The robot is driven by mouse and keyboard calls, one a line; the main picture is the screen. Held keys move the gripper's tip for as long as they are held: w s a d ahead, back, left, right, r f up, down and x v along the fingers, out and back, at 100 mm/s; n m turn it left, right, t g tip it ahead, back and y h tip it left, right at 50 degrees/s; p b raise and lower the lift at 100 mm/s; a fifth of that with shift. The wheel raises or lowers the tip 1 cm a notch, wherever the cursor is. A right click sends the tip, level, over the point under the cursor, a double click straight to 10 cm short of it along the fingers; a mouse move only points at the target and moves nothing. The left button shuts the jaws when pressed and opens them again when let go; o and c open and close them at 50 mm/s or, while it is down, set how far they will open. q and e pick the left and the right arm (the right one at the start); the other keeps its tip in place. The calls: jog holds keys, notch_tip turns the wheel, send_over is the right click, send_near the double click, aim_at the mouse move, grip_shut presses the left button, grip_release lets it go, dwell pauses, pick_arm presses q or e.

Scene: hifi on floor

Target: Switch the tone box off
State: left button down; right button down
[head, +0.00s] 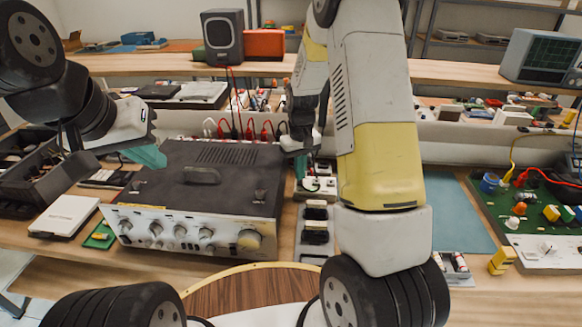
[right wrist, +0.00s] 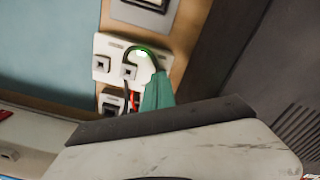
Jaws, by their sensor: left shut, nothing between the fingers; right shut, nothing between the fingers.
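A small white box (head: 322,184) with small square parts on its top sits just right of the large dark amplifier (head: 225,165). It also shows in the right wrist view (right wrist: 103,65), with a green glow and a dark curved cable on it. I take it to be the tone box, but no label is readable. My right gripper (head: 301,170) is shut and empty, beside the box; its teal fingertip (right wrist: 157,92) overlaps the box's edge in the wrist view. Touching cannot be told. My left gripper (head: 150,156) is shut and empty, at the amplifier's left rear.
A black-topped module (head: 315,228) stands in front of the white box. A blue mat (head: 458,212) and a green board with cables (head: 530,205) lie to the right. A white case (head: 62,215) lies left. Red and black plugs line the amplifier's back.

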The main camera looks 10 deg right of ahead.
jog(key=shift+f, duration=0.9)
dwell(0.5)
jog(key=shift+r, duration=3.5)
notch_tip(320, 180, up, 10)
jog(key=t+y, duration=0.1)
jog(key=t, duration=0.1)
send_over(300, 183)
jog(key=s, duration=0.5)
jog(key=s+a+r+m+t, duration=0.1)
jog(key=s+r+t, duration=0.1)
jog(key=s+r, duration=0.3)
jog(key=s+a+r+m+t+y, duration=0.1)
jog(key=s+r, duration=0.5)
jog(key=s, duration=0.8)
jog(key=shift+a+t, duration=0.15)
jog(key=shift+t, duration=0.45)
